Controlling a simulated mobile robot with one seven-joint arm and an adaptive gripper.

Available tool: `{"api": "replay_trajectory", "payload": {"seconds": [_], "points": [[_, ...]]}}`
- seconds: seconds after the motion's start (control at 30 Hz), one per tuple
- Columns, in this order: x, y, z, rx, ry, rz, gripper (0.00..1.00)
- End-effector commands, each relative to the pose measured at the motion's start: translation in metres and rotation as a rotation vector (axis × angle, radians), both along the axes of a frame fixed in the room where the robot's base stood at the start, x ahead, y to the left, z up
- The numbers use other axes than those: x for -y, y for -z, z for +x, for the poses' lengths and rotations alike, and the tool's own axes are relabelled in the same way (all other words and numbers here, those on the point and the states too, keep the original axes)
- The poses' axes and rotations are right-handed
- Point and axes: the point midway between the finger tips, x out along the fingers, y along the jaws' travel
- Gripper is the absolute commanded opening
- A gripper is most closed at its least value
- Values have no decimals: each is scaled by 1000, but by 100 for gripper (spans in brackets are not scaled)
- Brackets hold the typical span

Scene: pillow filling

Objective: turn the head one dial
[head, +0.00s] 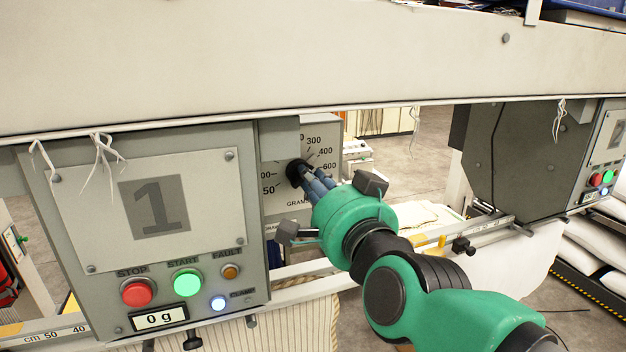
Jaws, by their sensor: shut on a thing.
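The head one unit (160,210) is a grey box with a large "1" plate on its front. To its right is the grams dial plate (325,126), with a scale that shows 50, 300, 400 and 600. The black dial knob (296,172) sits on this plate. My gripper (306,178) reaches in from the lower right and is shut on the knob. The gripper hides part of the knob and the lower right of the scale, and I cannot read where the knob points.
Below the "1" plate are a red stop button (137,293), a lit green start button (187,283) and a display (159,318) reading 0 g. A beige beam (280,55) crosses above. Head two (530,155) stands at right. A rail runs below my gripper.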

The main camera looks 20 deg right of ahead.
Motion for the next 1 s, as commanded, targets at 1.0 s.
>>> {"api": "replay_trajectory", "payload": {"seconds": [1.0], "points": [[-1,-3,0,-1,-1,-374,0]]}}
